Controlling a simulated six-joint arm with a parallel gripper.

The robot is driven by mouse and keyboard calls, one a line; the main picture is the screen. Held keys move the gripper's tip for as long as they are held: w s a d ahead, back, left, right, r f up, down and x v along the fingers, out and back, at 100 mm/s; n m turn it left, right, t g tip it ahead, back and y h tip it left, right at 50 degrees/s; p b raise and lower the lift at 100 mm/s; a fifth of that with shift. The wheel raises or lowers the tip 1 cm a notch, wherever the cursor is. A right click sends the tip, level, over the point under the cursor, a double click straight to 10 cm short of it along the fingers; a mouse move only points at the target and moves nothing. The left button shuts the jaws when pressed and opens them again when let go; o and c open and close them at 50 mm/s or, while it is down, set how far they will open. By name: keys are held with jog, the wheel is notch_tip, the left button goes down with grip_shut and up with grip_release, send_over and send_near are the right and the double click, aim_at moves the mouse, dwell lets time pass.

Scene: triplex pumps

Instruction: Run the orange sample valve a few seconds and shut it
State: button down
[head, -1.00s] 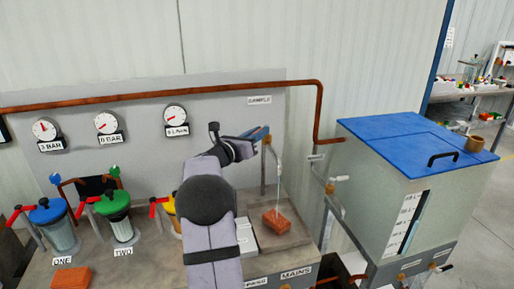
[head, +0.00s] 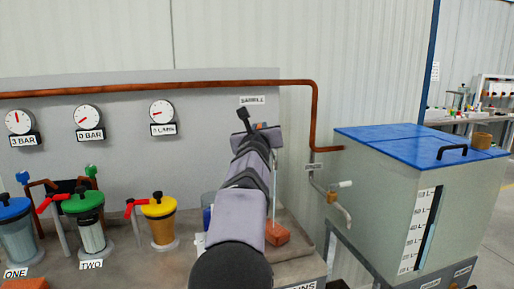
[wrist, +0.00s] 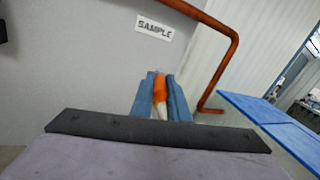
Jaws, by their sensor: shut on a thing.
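The orange sample valve handle (wrist: 159,90) sits between the two blue fingers of my gripper (wrist: 160,97) in the wrist view, below the SAMPLE label (wrist: 154,28). My gripper is shut on it. In the head view my gripper (head: 257,128) is at the panel just under the SAMPLE label (head: 252,100), and only a speck of orange shows there. My arm hides most of the valve and its outlet. A thin pale vertical line (head: 273,195) drops beside my arm toward an orange-red block (head: 276,234); I cannot tell whether it is running water.
A copper pipe (head: 180,84) runs along the panel top and bends down at the right. A blue-lidded tank (head: 385,205) stands right. Green-topped (head: 88,215) and yellow-topped (head: 159,220) filters stand left, with gauges (head: 90,117) above.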

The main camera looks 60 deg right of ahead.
jog(key=shift+s+d+n+t+y+b, duration=0.15)
jog(key=shift+s+n+t+y+b, duration=0.3)
jog(key=shift+t+b, duration=0.55)
jog(key=shift+n+y+b, duration=0.25)
jog(key=shift+n+b, duration=0.2)
jog(key=shift+b, duration=0.05)
jog(key=shift+r+t, duration=0.15)
jog(key=shift+t, duration=0.35)
jog(key=c, duration=1.7)
grip_release()
jog(key=shift+b+v, duration=1.4)
jog(key=shift+v, duration=2.2)
